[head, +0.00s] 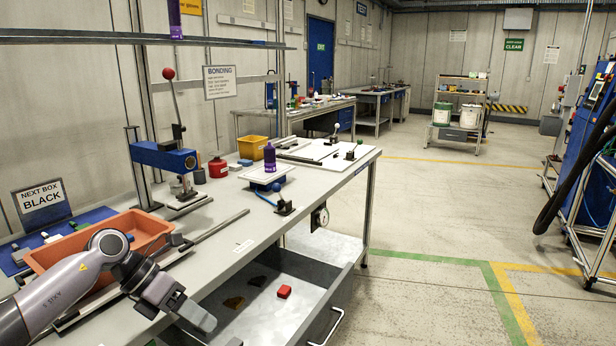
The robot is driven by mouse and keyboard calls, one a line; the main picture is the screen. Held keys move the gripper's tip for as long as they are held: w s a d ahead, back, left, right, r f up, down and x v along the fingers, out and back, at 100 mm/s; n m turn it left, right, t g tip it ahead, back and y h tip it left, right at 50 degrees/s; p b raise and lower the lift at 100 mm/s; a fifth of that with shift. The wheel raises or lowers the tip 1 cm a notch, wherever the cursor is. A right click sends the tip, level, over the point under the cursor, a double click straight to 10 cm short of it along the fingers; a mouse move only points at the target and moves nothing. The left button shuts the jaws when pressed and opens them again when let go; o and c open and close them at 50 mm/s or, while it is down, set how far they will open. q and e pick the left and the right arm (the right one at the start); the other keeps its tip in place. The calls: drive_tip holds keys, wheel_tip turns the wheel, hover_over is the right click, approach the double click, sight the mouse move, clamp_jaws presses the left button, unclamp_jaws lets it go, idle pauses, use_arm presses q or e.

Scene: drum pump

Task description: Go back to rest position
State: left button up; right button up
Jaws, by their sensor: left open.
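My left arm comes in from the lower left. Its gripper (186,308) is open and empty, with its fingers pointing down and right. It shows in front of the workbench (225,222), near the bench's front edge and left of the open drawer (325,310). I see nothing between the fingers. My right gripper is not in view.
An orange tray (62,250) sits behind my left arm. A blue lever press (165,157), a purple bottle (270,157) on a white plate and a yellow bin (252,147) stand on the bench. A red block (284,291) lies in the drawer.

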use_arm(q)
drive_tip(key=s+d+n+t+h, duration=0.3)
drive_tip(key=d+n+t+h, duration=0.15)
drive_tip(key=d+n, duration=0.2)
drive_tip(key=s+d+n+t+h, duration=0.3)
drive_tip(key=d+n+h, duration=0.2)
drive_tip(key=d, duration=0.2)
drive_tip(key=s+a+f+n+t+y+p, duration=0.1)
drive_tip(key=s+a+f+n+y, duration=0.4)
drive_tip(key=n, duration=0.9)
drive_tip(key=s+a+f+n+t+y+p, duration=0.1)
drive_tip(key=s+a+f+n+y, duration=0.5)
drive_tip(key=s+f+n+y, duration=0.4)
wheel_tip(320, 180, down, 6)
drive_tip(key=s+n, duration=0.3)
drive_tip(key=n, duration=0.2)
drive_tip(key=shift+a+r+y, duration=0.2)
drive_tip(key=shift+a+y, duration=0.1)
drive_tip(key=shift+y, duration=0.05)
